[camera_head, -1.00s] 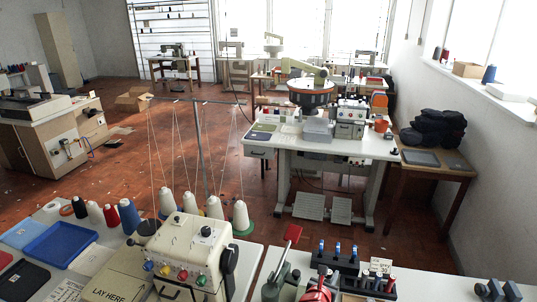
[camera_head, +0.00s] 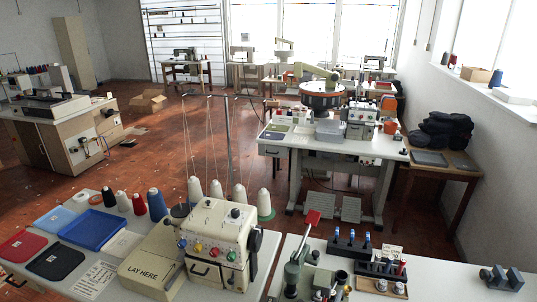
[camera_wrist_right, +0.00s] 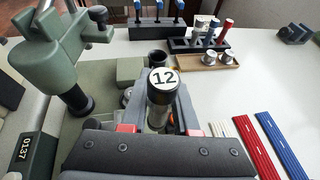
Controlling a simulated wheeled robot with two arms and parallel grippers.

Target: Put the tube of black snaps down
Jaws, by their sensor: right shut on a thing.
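In the right wrist view my right gripper (camera_wrist_right: 160,118) is shut on an upright tube with a black cap (camera_wrist_right: 163,83); the cap carries a white label reading 12. The red finger pads sit on either side of the tube. The snaps inside cannot be made out, and the tube's lower end is hidden by the gripper. An open dark cup (camera_wrist_right: 157,58) stands just behind the tube. The green press (camera_wrist_right: 75,60) is to the left; it also shows in the head view (camera_head: 300,265). I cannot make out the tube in the head view. My left gripper is not in view.
Behind stand a rack with blue-topped tools (camera_wrist_right: 158,27) and a black stand (camera_wrist_right: 200,43). A wooden tray (camera_wrist_right: 208,62) holds two metal spools. Red (camera_wrist_right: 249,143) and blue (camera_wrist_right: 288,140) strips lie at right. The white tabletop (camera_wrist_right: 275,85) is clear between tray and strips.

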